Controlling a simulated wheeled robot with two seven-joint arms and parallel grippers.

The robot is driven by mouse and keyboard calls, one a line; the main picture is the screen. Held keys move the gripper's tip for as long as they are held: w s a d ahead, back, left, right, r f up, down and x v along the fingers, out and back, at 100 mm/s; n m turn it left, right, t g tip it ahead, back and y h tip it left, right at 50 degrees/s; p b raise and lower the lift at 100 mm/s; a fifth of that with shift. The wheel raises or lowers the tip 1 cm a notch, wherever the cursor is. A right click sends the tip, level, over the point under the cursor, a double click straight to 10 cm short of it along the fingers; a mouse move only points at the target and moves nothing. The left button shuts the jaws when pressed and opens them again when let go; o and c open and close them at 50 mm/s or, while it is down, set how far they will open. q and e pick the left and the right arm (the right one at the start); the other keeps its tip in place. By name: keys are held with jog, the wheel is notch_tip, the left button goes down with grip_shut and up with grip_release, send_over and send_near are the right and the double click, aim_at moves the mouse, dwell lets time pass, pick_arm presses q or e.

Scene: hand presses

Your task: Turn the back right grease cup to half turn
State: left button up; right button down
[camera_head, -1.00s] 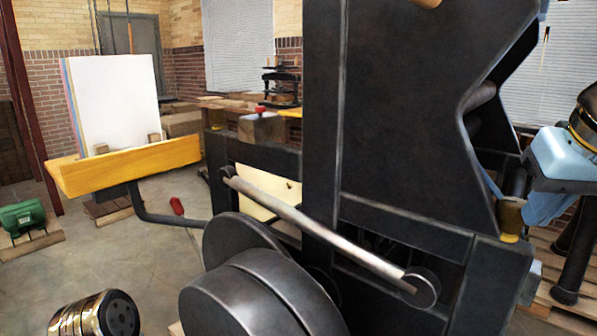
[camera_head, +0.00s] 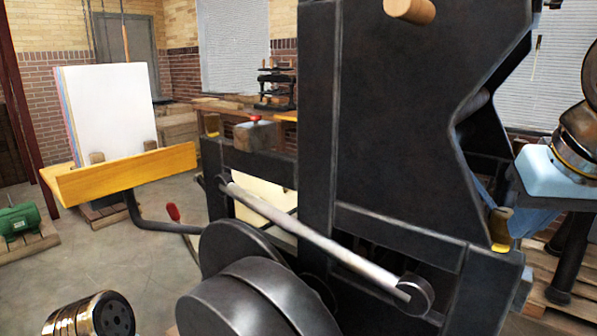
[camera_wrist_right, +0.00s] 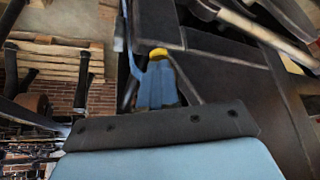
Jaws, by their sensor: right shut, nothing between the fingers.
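A small brass-coloured grease cup with a yellow base (camera_head: 501,230) sits on the lower right edge of the dark press frame. Another similar cup (camera_head: 212,124) shows at the far left of the frame. My right gripper (camera_head: 519,223) comes in from the right, with blue fingers close beside the right cup. In the right wrist view, the shut blue fingers (camera_wrist_right: 157,72) reach toward the yellow part of the cup (camera_wrist_right: 158,52); most of the cup is hidden. I cannot tell whether they touch it. My left gripper is out of view.
The dark press frame (camera_head: 400,110) fills the centre, with a metal rod (camera_head: 310,235) and round wheels (camera_head: 255,300) in front. A wooden paper tray (camera_head: 125,175) juts out to the left. A green motor (camera_head: 18,220) stands on a pallet.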

notch_tip(320, 180, up, 6)
jog(key=shift+s, duration=0.25)
dwell(0.5)
